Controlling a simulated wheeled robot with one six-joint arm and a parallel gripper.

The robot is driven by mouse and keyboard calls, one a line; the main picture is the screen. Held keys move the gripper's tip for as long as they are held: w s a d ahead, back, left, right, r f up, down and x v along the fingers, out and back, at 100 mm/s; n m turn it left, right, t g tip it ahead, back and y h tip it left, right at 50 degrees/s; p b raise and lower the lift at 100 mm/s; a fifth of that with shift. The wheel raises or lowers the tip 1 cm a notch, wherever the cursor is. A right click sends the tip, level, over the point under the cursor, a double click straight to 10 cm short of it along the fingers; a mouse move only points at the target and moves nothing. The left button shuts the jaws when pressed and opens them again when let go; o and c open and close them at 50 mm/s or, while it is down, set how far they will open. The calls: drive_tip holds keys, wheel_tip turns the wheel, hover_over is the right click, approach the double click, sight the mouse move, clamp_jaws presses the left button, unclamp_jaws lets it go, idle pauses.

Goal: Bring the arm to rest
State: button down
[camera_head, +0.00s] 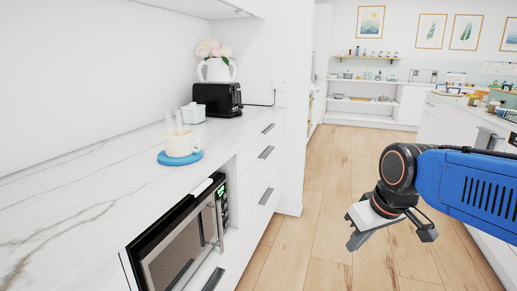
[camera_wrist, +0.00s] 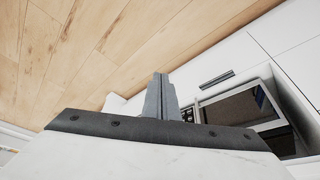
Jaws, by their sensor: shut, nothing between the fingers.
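My gripper (camera_head: 354,230) hangs over the open wooden floor at the right of the head view, away from the counter. In the wrist view its fingers (camera_wrist: 161,98) are together, with nothing between them. My blue arm (camera_head: 468,183) reaches in from the right edge, and the gripper points down and to the left. The gripper touches nothing that I can see.
A marble counter (camera_head: 95,192) runs along the left, with a steaming mug (camera_head: 182,144) on a blue coaster (camera_head: 165,159), a black toaster (camera_head: 217,99) and a flower vase (camera_head: 216,70). A microwave (camera_head: 180,246) sits below. The wooden floor (camera_head: 325,180) between the counters is clear.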

drive_tip(key=s+d+f+m+h, duration=0.1)
drive_tip(key=s+d+f+m, duration=0.2)
drive_tip(key=s+d+f, duration=0.3)
drive_tip(key=s, duration=0.5)
drive_tip(key=shift+s+f+m+t, duration=0.15)
drive_tip(key=shift+m+t, duration=0.15)
drive_tip(key=shift+m, duration=0.1)
